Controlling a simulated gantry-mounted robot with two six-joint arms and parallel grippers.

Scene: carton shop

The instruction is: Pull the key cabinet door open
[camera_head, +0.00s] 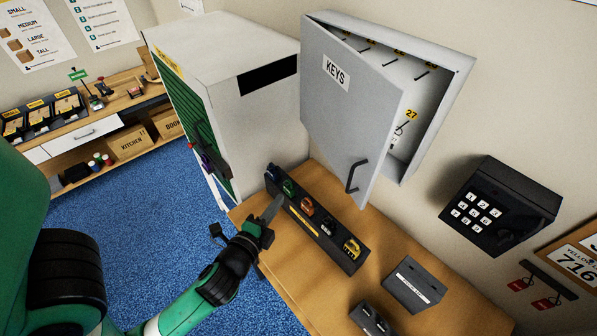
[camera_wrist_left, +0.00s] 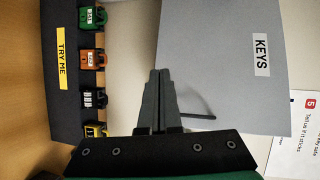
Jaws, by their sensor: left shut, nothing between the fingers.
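The key cabinet (camera_head: 450,85) hangs on the wall, and its grey door (camera_head: 350,105) labelled KEYS stands partly open. Hooks, a tag marked 27 and a key show inside through the gap at its right. A dark bar handle (camera_head: 354,176) is near the door's lower right corner. My left gripper (camera_head: 273,205) is shut and empty, below and left of the door, apart from the handle. In the left wrist view the shut fingers (camera_wrist_left: 160,85) point toward the door (camera_wrist_left: 225,60), with the handle (camera_wrist_left: 197,116) just right of them. My right gripper is not in view.
A dark rack of coloured padlocks (camera_head: 325,232) stands on the wooden counter (camera_head: 285,268) beside my left gripper. A small grey box (camera_head: 413,285) sits further right. A black keypad (camera_head: 498,205) is on the wall. A white cabinet (camera_head: 225,50) stands left of the door.

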